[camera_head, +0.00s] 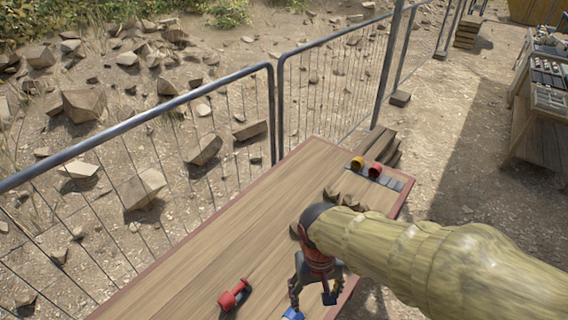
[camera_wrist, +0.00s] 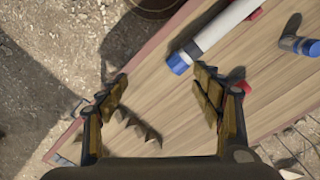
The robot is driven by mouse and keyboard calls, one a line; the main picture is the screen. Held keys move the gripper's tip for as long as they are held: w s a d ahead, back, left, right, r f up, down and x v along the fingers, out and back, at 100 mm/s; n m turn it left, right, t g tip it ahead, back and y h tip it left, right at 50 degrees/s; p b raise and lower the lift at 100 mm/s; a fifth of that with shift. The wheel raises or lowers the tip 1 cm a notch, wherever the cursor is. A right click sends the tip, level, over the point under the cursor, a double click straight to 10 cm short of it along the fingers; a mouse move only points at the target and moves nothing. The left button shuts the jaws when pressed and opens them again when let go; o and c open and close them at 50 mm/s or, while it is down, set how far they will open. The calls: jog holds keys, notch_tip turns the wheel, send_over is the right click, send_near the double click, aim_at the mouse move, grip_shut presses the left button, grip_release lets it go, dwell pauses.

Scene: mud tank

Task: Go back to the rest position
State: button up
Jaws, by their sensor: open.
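My gripper (camera_head: 312,296) hangs over the near right part of the wooden table (camera_head: 190,240), fingers pointing down. A white tube with a blue end (camera_wrist: 215,36) lies just beyond the right finger, apart from the grip as far as I can tell. My arm hides part of the table's right side.
A red piece (camera_head: 235,294) and a blue piece (camera_head: 293,314) lie at the table's near end. Yellow (camera_head: 357,163) and red (camera_head: 375,170) cylinders stand at the far end. Brown jagged chunks (camera_wrist: 138,125) lie on the table. A metal fence (camera_head: 160,110) runs along the left.

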jog(key=s+d+r+m+t+b, duration=0.1)
jog(key=s+d+r+t, duration=0.1)
jog(key=d+r, duration=0.3)
jog(key=s+d+r+m+t+b, duration=0.1)
jog(key=s+d+r+t+b, duration=0.1)
jog(key=d+r, duration=0.4)
jog(key=shift+r+t, duration=0.9)
jog(key=shift+r, duration=0.05)
jog(key=shift+d, duration=0.1)
